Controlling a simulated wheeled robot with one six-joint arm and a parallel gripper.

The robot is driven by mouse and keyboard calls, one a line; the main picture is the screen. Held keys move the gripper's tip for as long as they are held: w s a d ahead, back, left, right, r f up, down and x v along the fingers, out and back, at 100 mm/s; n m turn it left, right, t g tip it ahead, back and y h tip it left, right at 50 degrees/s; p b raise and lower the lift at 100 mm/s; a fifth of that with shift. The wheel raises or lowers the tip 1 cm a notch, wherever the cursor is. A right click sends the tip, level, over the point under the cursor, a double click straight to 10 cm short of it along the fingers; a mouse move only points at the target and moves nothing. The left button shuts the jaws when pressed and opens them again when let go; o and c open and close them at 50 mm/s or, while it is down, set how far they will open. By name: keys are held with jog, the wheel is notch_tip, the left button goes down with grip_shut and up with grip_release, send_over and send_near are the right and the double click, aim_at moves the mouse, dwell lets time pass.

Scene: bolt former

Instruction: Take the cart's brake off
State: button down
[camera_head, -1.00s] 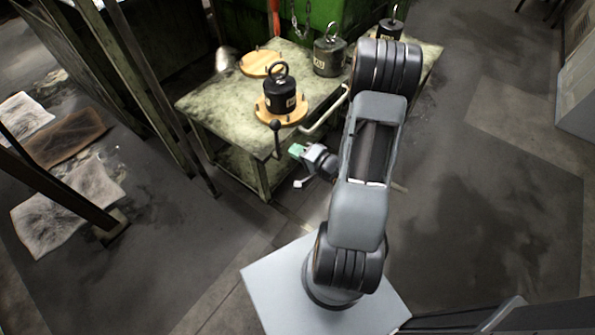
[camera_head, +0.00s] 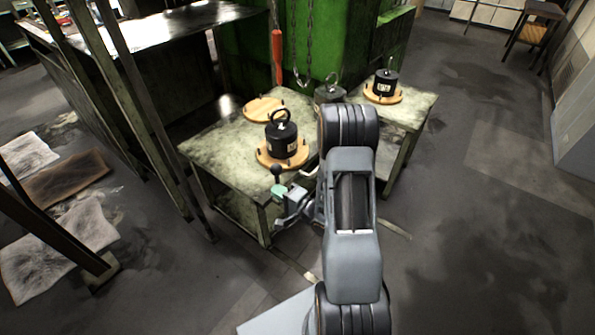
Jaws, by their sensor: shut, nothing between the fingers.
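The cart (camera_head: 221,158) is a worn, pale green-grey metal table on legs. A lever with a black ball knob (camera_head: 277,169) stands at its near edge; I take it for the brake lever. My gripper (camera_head: 277,191) is shut and empty, with a green patch at its tip. It is just below the knob, close to the lever's shaft; I cannot tell whether they touch. The lower shaft is partly hidden by my gripper. The cart's pale push handle (camera_head: 310,172) shows only in part, behind my arm.
On the cart are a black weight (camera_head: 281,141) on a pegged wooden disc, an empty wooden disc (camera_head: 263,108) and a dark weight (camera_head: 328,92) partly behind my arm. Another table (camera_head: 418,107) holds a weight (camera_head: 385,83). Posts (camera_head: 150,115) stand left. Floor at right is clear.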

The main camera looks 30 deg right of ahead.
jog(key=w+d+f+b, duration=0.3)
jog(key=w+d, duration=0.6)
jog(key=d, duration=0.2)
jog(key=p+v, duration=0.2)
jog(key=v, duration=0.8)
jog(key=shift+s, duration=0.25)
jog(key=shift+w+a, duration=0.1)
dwell(1.1)
